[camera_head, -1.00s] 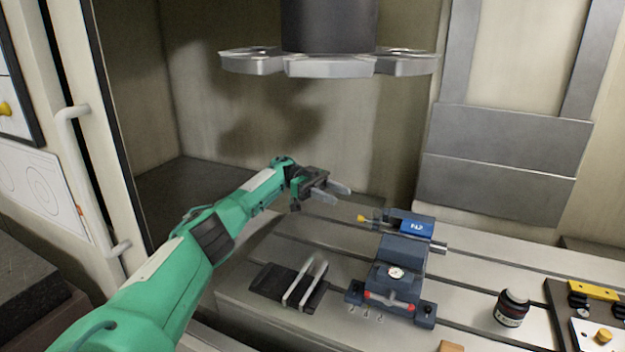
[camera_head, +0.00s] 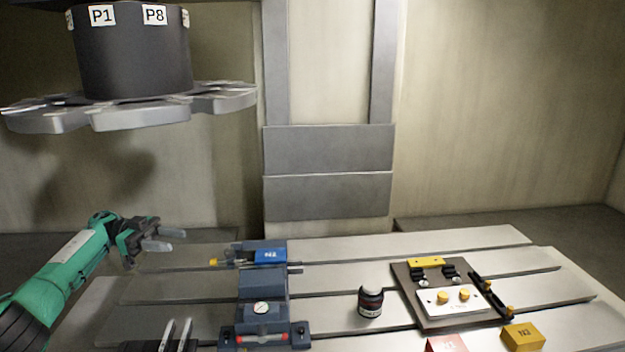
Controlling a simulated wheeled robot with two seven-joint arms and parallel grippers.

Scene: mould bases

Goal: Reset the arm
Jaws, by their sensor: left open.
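My left arm is green and comes in from the lower left. Its gripper (camera_head: 164,238) is open and empty, with two grey fingers pointing right. It hangs above the left back part of the slotted metal table (camera_head: 490,240), apart from the blue vise. The right gripper is not in view.
A blue vise (camera_head: 262,285) with a gauge stands right of my left gripper. A tool carousel (camera_head: 140,112) hangs above the arm.

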